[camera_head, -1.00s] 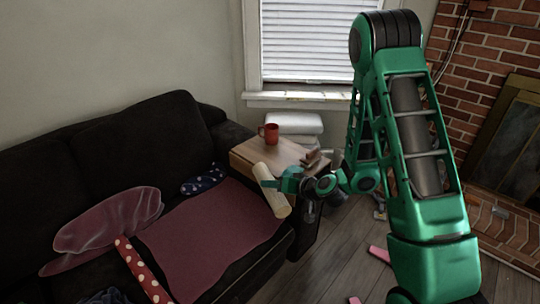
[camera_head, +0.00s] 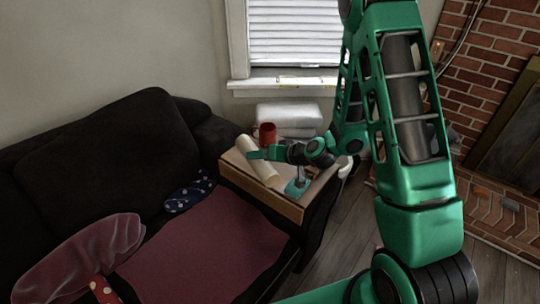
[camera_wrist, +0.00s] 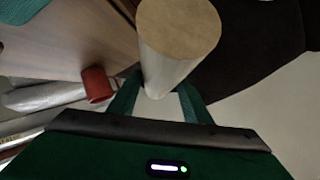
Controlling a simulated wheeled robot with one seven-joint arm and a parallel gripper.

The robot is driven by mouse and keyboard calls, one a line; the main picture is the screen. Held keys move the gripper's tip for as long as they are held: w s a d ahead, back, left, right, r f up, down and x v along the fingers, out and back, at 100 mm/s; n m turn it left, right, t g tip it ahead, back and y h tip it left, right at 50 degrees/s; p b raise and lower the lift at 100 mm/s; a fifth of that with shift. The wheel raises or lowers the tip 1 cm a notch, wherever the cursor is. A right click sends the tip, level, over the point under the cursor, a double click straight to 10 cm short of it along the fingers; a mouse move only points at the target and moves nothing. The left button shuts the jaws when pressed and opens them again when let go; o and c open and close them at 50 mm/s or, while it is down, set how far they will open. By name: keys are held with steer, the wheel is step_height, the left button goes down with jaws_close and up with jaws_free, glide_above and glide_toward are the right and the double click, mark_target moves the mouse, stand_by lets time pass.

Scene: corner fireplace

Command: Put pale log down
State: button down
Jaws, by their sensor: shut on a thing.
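The pale log (camera_head: 264,170) is a cream cylinder, tilted in the head view, over the left part of the wooden side table. My gripper (camera_head: 256,154) is shut around it from the right. In the wrist view the log (camera_wrist: 172,62) stands between my fingers (camera_wrist: 158,100), its round tan end facing the camera. The side table (camera_head: 288,209) also shows at the upper left of the wrist view (camera_wrist: 75,35). I cannot tell whether the log touches the tabletop.
A red mug (camera_head: 267,132) stands just behind the log; it shows in the wrist view (camera_wrist: 97,84) too. White folded cushions (camera_head: 290,112) are behind the table. The dark sofa (camera_head: 110,150) is on the left. A teal shape (camera_head: 298,187) shows over the table's front right.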

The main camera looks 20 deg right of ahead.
steer(key=w+d+f, duration=0.2)
steer(key=w, duration=0.1)
steer(key=w+d+f, duration=0.1)
steer(key=w+f, duration=0.1)
steer(key=w, duration=0.2)
steer(key=w+d+f, duration=0.2)
steer(key=w+f, duration=0.1)
steer(key=shift+w+d, duration=0.25)
steer(key=shift+d, duration=0.05)
steer(key=shift+f, duration=2)
steer(key=c, duration=0.9)
jaws_free()
steer(key=shift+c, duration=0.2)
steer(key=v, duration=1.2)
